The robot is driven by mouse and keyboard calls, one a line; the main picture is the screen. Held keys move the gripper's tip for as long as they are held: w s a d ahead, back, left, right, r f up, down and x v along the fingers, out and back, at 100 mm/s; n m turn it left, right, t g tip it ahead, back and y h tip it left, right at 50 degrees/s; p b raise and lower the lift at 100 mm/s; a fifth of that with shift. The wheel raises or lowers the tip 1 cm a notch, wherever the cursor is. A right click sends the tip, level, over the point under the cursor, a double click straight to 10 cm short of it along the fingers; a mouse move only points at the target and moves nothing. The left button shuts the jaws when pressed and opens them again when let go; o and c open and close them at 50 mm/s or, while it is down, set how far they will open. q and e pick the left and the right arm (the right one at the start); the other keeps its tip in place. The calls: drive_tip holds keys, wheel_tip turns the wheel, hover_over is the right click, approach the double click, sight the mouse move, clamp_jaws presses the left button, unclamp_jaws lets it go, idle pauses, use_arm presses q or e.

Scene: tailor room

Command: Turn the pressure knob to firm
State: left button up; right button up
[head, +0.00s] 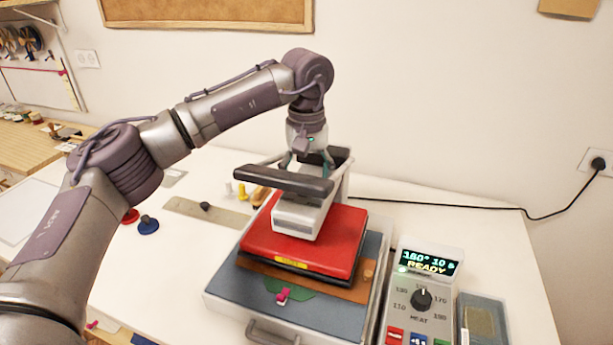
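A heat press with a red upper plate (312,228) stands on the white table. Its grey head carries a dark handle bar (285,180). No knob labelled for pressure is visible; the area behind the handle bar is largely hidden. My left gripper (308,164) points down at the back of the press head, just behind the bar. Its two teal fingers are spread apart, but their tips are hidden, so I cannot tell whether they hold anything. My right gripper is not in view.
A control box (428,275) with a black heat dial (422,298) stands right of the press, its display reading READY. A grey tray (481,319) is beside it. A ruler (206,213) and small spools lie left. A black cable (450,207) runs behind to the wall socket.

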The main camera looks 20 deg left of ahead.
use_arm(q)
wheel_tip(320, 180, up, 12)
idle(0.5)
